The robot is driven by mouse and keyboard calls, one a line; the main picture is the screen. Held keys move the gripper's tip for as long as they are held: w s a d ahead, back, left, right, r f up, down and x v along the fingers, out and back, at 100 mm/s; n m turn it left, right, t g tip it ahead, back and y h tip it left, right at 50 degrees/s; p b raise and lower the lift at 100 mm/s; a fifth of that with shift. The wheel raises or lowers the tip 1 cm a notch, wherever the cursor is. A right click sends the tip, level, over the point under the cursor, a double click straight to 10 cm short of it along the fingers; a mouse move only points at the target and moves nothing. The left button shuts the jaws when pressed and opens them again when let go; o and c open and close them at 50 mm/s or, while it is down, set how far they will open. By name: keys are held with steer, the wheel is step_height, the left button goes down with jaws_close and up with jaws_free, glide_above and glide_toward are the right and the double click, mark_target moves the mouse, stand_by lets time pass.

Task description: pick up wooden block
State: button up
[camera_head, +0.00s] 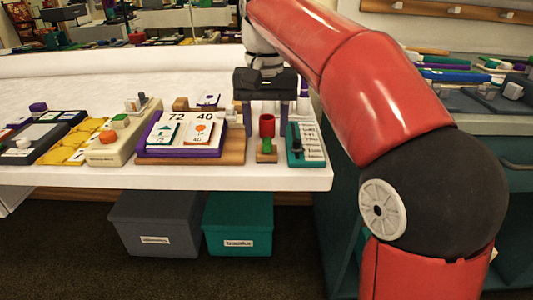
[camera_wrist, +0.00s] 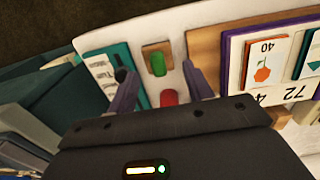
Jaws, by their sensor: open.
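A small square wooden block (camera_head: 266,157) lies near the table's front edge, with a green piece (camera_head: 267,145) and a red cylinder (camera_head: 267,125) at it. In the wrist view, the wooden block (camera_wrist: 147,49) shows beyond the green piece (camera_wrist: 158,64) and the red cylinder (camera_wrist: 168,97). Another small wooden block (camera_head: 181,104) stands farther back, left of my gripper. My gripper (camera_head: 265,122) points down with its fingers apart and empty, around or just behind the red cylinder. In the wrist view, my gripper (camera_wrist: 157,72) straddles the green piece; I cannot tell its exact height.
A teal board (camera_head: 306,145) with a dark knob is close on the right. A wooden board (camera_head: 190,158) with number cards (camera_head: 199,132) is close on the left. More trays stand farther left. Grey (camera_head: 154,223) and teal (camera_head: 238,224) boxes sit below the table.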

mark_target(267, 140)
step_height(267, 140, down, 5)
steer(key=shift+w+d+f+b, duration=0.1)
steer(key=shift+d+f+b, duration=0.05)
steer(key=shift+b, duration=0.35)
steer(key=shift+c, duration=0.3)
steer(key=c, duration=0.8)
